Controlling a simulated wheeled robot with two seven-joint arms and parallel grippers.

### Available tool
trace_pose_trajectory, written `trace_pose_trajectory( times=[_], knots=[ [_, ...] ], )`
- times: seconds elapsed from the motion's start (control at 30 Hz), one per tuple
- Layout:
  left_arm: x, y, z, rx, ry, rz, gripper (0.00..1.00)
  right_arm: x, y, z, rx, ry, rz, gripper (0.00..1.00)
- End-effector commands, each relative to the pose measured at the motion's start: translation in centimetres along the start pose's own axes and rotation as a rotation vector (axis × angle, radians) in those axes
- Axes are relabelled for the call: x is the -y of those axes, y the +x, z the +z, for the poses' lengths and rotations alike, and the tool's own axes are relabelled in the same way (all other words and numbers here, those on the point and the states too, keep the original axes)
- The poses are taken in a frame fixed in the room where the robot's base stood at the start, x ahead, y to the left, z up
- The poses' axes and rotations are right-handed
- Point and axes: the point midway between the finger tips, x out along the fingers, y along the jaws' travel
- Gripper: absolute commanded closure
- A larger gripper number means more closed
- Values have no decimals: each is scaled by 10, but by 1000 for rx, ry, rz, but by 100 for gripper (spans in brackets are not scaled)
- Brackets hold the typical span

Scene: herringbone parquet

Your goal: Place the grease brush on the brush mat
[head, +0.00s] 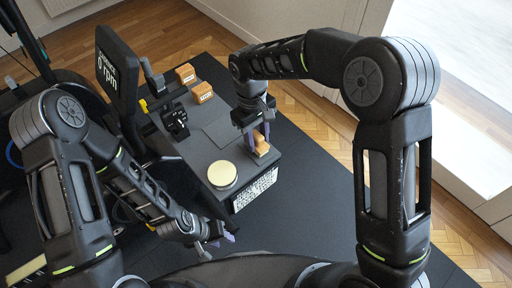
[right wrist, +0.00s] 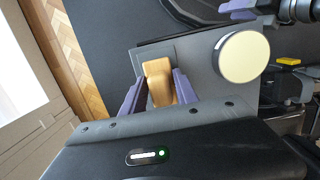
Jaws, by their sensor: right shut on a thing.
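The grease brush, as far as I can tell, is the tan wooden block-shaped piece (head: 261,147) at the bench's near right corner. In the right wrist view the tan piece (right wrist: 159,84) sits between the purple fingers. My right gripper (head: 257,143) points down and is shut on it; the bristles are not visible. A thin dark square (right wrist: 153,53), probably the brush mat, shows beneath the piece in the right wrist view. I cannot tell whether they touch. My left gripper (head: 218,242) is empty, with fingers apart, in front of the bench.
A round cream-topped disc (head: 222,175) stands on the grey bench (head: 195,150), left of the right gripper. Two orange-brown boxes (head: 202,92) and a black device (head: 175,121) are further back. A screen (head: 117,75) reading "0 rpm" rises on the left. A flat grey square (head: 223,133) lies mid-bench.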

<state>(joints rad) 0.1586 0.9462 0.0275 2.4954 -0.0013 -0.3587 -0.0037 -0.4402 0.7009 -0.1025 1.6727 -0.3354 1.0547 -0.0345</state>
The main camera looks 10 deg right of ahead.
Motion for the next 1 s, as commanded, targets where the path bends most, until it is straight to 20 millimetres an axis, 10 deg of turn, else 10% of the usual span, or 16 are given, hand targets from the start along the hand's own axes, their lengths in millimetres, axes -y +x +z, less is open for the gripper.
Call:
trace_pose_trajectory(
  times=[0.7,0.73,1.0],
  knots=[
    [1,3,0,0,0,0,64,0,6,-1,0,0,0,100],
    [1,3,0,0,0,0,64,0,6,-1,0,0,0,63],
    [1,3,0,0,0,0,64,0,6,-1,0,0,0,41]
  ],
)
